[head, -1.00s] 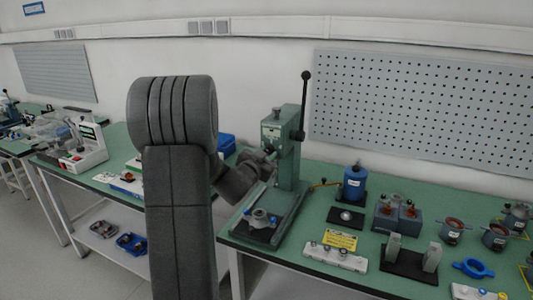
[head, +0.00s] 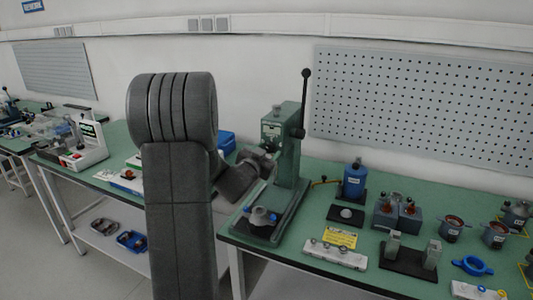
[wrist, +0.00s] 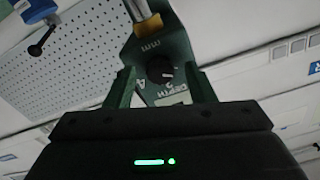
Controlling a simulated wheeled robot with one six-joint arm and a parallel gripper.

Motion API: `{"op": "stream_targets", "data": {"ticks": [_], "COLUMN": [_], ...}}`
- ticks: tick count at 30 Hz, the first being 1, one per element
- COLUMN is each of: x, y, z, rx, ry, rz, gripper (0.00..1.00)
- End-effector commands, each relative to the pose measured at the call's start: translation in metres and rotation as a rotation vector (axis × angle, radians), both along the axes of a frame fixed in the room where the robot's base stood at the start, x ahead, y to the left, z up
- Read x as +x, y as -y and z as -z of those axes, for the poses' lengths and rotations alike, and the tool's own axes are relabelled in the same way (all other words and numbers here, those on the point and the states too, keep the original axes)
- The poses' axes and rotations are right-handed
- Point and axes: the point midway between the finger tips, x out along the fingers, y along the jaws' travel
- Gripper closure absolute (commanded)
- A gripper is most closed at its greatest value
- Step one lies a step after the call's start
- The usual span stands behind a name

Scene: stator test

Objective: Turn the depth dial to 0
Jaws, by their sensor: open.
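The green press (head: 287,150) stands on the bench, its black lever raised. The round black depth dial (wrist: 160,70) is on the press's green face in the wrist view, with a light pointer mark. A partly readable depth label is beside it, upside down in the picture; I cannot read the dial's setting. My gripper (wrist: 161,88) is open, with its two dark green fingers either side of the dial in the picture. I cannot tell whether they touch it. In the head view my gripper (head: 267,161) is at the press's front, its fingertips hard to make out.
A ring-like part (head: 259,215) sits on the press base. To its right are a yellow card (head: 341,238), a white strip (head: 336,254), a blue bottle (head: 355,181) and a grey block (head: 397,215). A pegboard (head: 425,110) is on the wall behind.

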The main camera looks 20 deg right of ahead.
Motion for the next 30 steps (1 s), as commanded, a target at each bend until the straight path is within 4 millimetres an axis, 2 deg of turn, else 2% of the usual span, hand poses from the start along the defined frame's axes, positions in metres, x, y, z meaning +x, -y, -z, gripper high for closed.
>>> {"op": "stream_targets", "data": {"ticks": [5,18,24,30], "x": [-0.012,-0.072,-0.086,-0.089], "y": [-0.015,-0.086,-0.102,-0.104], "z": [0.001,0.001,0.001,0.001], "rx": [0.001,0.000,0.000,0.001], "ry": [0.001,0.000,0.000,-0.001], "rz": [-0.002,-0.004,-0.001,0.000], "gripper": [0.51,0.51,0.51,0.51]}}
